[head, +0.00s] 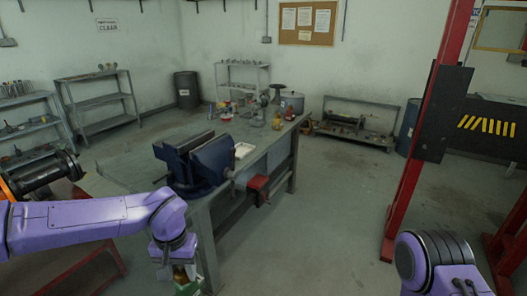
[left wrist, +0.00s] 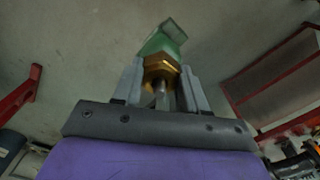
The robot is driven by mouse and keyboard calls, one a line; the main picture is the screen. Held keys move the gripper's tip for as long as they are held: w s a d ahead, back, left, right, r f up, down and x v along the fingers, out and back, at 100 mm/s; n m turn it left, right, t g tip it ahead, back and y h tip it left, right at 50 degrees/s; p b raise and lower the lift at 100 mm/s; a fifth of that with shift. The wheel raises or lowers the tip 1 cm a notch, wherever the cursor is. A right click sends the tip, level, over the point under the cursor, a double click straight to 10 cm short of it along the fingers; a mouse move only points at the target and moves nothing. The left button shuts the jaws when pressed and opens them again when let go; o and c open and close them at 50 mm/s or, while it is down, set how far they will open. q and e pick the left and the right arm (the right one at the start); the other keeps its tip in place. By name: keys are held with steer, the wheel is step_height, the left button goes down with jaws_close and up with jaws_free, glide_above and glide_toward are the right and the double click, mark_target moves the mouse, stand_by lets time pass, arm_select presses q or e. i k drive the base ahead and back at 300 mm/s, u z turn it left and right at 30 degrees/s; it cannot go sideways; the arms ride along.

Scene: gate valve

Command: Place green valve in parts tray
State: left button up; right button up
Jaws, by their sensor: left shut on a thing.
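The green valve (left wrist: 165,42) shows in the left wrist view, with a brass hex body and a green part beyond it. My left gripper (left wrist: 160,82) is shut on its brass part, one grey finger on each side. In the head view the left gripper (head: 176,268) hangs low in front of the workbench, with a bit of the green valve (head: 189,288) at the bottom edge. A small white tray (head: 243,150), which looks like the parts tray, lies on the bench to the right of the vise. My right gripper is out of view; only part of its arm shows at lower right.
A large blue vise (head: 197,163) stands on the workbench (head: 130,160) near its front, left of the white tray. Bottles and a pot (head: 292,102) stand at the bench's far end. A red post (head: 415,150) rises at right. The floor between bench and post is clear.

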mark_target(242, 153)
steer(key=z, duration=0.6)
steer(key=i, duration=0.95)
steer(key=z, duration=0.55)
steer(key=i, duration=1)
steer(key=u, duration=0.6)
steer(key=i, duration=0.65)
steer(key=u, duration=1.3)
steer(key=i, duration=0.5)
steer(key=u, duration=0.4)
